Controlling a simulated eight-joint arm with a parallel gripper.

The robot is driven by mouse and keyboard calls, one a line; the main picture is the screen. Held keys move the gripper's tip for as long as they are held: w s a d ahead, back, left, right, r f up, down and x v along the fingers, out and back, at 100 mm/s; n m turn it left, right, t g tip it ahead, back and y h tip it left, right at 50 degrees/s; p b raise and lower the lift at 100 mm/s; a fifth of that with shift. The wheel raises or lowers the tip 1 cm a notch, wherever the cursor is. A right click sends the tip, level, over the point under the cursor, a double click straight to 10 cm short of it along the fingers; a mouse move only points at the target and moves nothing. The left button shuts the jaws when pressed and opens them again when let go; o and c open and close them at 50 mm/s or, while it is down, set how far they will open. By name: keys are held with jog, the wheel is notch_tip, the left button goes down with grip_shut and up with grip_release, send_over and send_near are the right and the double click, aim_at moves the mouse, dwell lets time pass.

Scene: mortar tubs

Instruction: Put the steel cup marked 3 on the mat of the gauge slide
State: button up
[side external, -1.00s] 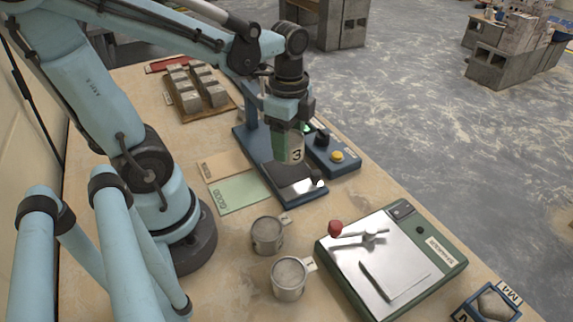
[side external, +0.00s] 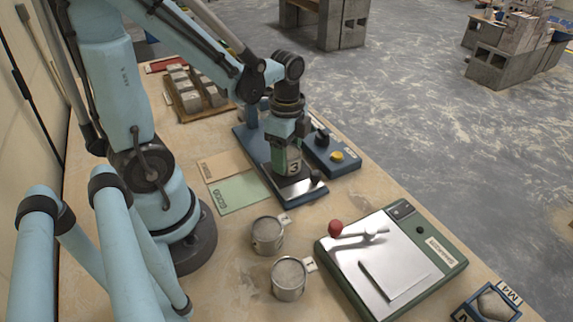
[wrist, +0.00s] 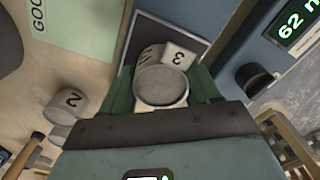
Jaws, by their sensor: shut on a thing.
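The steel cup marked 3 (wrist: 162,86) is between the fingers of my gripper (wrist: 160,98), which is shut on it. Its tag with the 3 faces away from my wrist in the wrist view. In the side view the cup (side external: 294,160) is upright at the blue gauge slide (side external: 248,142), low over its dark mat. The dark mat (wrist: 150,32) also shows beyond the cup in the wrist view. My gripper (side external: 288,158) partly hides the cup and mat in the side view, so I cannot tell whether the cup touches the mat.
Two other steel cups, one marked 2 (side external: 267,236) and one marked 1 (side external: 289,278), stand on the table. A green GOOD card (side external: 240,192) lies left of the slide. A green-framed plate with a red knob (side external: 390,260) is at front right. A tray of grey blocks (side external: 195,95) stands behind.

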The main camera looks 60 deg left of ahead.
jog(key=shift+f, duration=0.15)
jog(key=o, duration=1.3)
notch_tip(320, 180, up, 12)
jog(key=d+n+t, duration=0.2)
jog(key=n, duration=0.1)
jog(key=w+d+f+n+t, duration=0.1)
jog(key=d+n+t, duration=0.1)
jog(key=n, duration=0.2)
jog(key=w+d+n+t, duration=0.1)
jog(key=n+t, duration=0.2)
jog(key=n, duration=0.1)
jog(key=shift+w+d+f, duration=0.1)
jog(key=shift+d+f, duration=0.25)
jog(key=shift+d, duration=0.05)
